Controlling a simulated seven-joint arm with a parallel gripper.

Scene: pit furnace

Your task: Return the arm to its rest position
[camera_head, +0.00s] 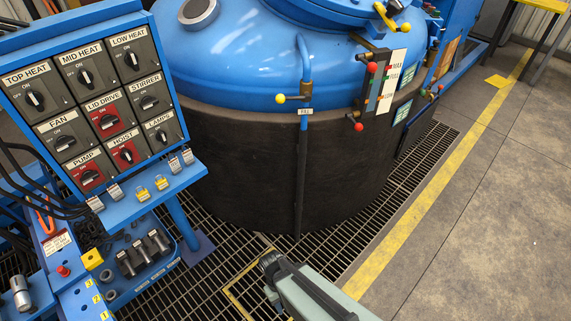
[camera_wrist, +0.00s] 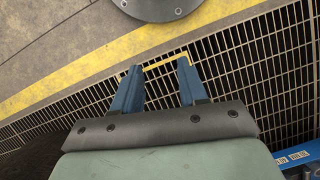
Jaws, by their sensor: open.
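My gripper (camera_wrist: 157,70) is open and empty in the wrist view. Its two blue fingers stand apart over the floor grating, with a yellow-edged part of the grating behind them. In the head view my grey-green arm reaches in from the bottom edge, low in the middle. Its dark wrist end is above the grating, in front of the furnace and apart from it. The fingers are hard to make out there.
The blue-lidded furnace (camera_head: 255,160) with a dark wall fills the middle. A switch panel (camera_head: 94,92) stands at left above a blue bench (camera_head: 78,300) with small parts. A yellow floor line (camera_head: 425,195) runs along the grating (camera_head: 185,290). The concrete floor (camera_head: 500,200) at right is clear.

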